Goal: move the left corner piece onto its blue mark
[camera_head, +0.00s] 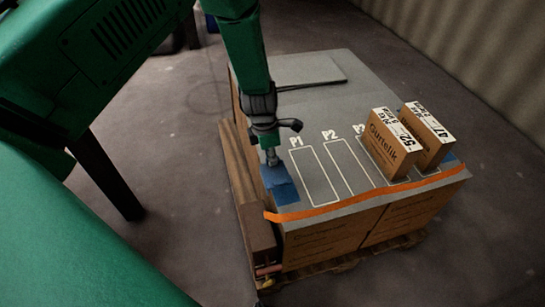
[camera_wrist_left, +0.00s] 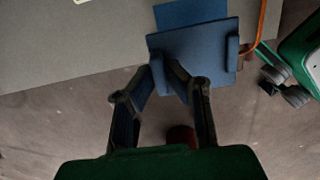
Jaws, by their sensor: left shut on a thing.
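The left corner piece (camera_wrist_left: 195,50) is a blue plate with raised sides. In the left wrist view it lies over the grey top's edge, and part of it reaches out over the floor. My left gripper (camera_wrist_left: 172,72) is shut on its near side. In the head view my left gripper (camera_head: 271,160) points down at the load's left edge, at the corner piece (camera_head: 272,178). The blue mark (camera_wrist_left: 190,13) is a flat patch on the grey top, just beyond the piece and partly covered by it. It also shows in the head view (camera_head: 288,194). My right gripper is not seen.
Two labelled cartons, one (camera_head: 389,146) marked 52 and one (camera_head: 430,135) marked 47, stand at the right of the grey top (camera_head: 325,125). An orange strap (camera_head: 330,207) runs along the front edge. White outlines P1 (camera_head: 316,176) and P2 (camera_head: 351,165) are empty.

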